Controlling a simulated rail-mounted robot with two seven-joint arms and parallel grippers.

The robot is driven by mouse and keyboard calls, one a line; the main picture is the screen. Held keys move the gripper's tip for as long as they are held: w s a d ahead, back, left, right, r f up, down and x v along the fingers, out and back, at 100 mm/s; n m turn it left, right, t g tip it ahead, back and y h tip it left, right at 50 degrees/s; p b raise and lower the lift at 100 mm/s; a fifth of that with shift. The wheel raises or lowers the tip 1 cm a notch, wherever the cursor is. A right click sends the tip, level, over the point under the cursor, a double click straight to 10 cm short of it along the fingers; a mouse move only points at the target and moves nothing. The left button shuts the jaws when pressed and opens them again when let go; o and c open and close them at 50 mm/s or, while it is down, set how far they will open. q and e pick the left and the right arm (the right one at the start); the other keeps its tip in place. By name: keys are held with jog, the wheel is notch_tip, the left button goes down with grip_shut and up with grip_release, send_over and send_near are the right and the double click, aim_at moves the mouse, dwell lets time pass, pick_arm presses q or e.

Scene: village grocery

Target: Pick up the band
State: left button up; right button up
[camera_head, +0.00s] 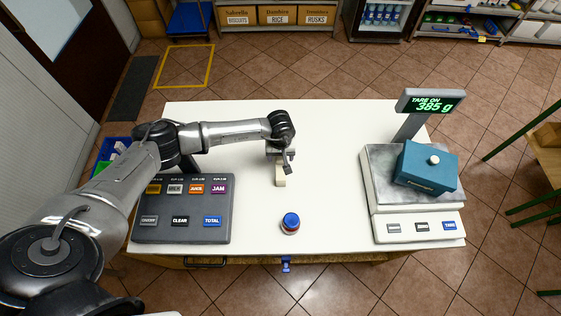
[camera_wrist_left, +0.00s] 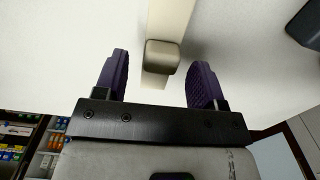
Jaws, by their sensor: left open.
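A cream strip-like thing, which I take to be the band (camera_head: 280,178), is on the white counter near its middle, partly hidden under my left gripper (camera_head: 282,160). In the left wrist view the band (camera_wrist_left: 162,56) shows as a pale strip with a blocky near end. It lies between the two dark purple fingers of my left gripper (camera_wrist_left: 160,75), with a gap visible on each side. The left gripper is open and holds nothing. My right gripper is in neither view.
A jar with a blue lid (camera_head: 291,222) stands near the front edge of the counter (camera_head: 330,190). A dark keypad (camera_head: 183,232) is at the left. A scale (camera_head: 377,178) with a teal box (camera_head: 425,168) is at the right. The counter's middle is mostly clear.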

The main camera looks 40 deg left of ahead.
pick_arm(q)
jog(key=c, duration=1)
jog(key=shift+r, duration=0.1)
jog(key=shift+r, duration=0.5)
notch_tip(320, 180, up, 3)
jog(key=shift+f+b, duration=0.15)
jog(key=shift+b, duration=0.3)
jog(key=d+r+b, duration=0.2)
jog(key=d+r, duration=0.5)
jog(key=d, duration=0.4)
notch_tip(320, 180, up, 13)
jog(key=p, duration=0.5)
jog(key=shift+d, duration=0.3)
jog(key=shift+w+r, duration=0.1)
